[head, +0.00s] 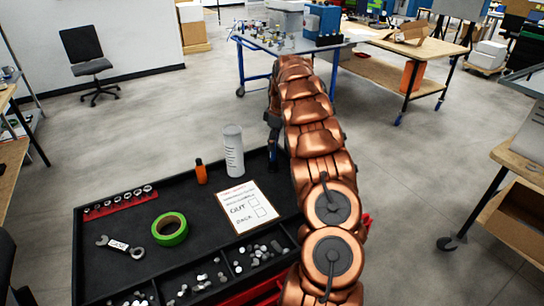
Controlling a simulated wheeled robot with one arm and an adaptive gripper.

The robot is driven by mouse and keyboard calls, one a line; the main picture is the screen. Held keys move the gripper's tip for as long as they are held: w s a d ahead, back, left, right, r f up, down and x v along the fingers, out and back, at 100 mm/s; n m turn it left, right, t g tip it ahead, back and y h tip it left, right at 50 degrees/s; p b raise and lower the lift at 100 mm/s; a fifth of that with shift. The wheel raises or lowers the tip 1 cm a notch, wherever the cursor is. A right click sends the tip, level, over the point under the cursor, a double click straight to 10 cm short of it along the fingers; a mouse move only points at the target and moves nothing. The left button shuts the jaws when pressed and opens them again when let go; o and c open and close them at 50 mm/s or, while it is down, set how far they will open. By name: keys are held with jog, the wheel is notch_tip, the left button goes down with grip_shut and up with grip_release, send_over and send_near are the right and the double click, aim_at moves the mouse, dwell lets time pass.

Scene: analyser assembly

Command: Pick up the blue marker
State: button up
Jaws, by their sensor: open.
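A dark, bluish upright shape, which looks like the blue marker (272,158), stands near the back edge of the black tray top (140,195), just left of my arm. My gripper (273,128) shows as a small dark part at the left side of my copper-coloured arm, directly above the marker in the picture. It is open. The fingertips are small and dark here, and I cannot tell whether they are around the marker or only above it. My arm hides the tray's right side.
A white marked cylinder (233,152) and an orange black-capped marker (201,171) stand left of the blue marker. A checklist card (246,207), green tape roll (170,229), wrench (121,246) and red socket rail (120,202) lie on the tray. Front compartments hold loose hardware.

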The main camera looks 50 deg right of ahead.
aim_at(270, 159)
jog(key=f, duration=0.1)
jog(key=f+p, duration=0.1)
jog(key=f, duration=0.1)
jog(key=f+p, duration=0.1)
jog(key=shift+w+a+f, duration=0.1)
jog(key=shift+w+f, duration=0.3)
jog(key=shift+c, duration=0.3)
grip_shut()
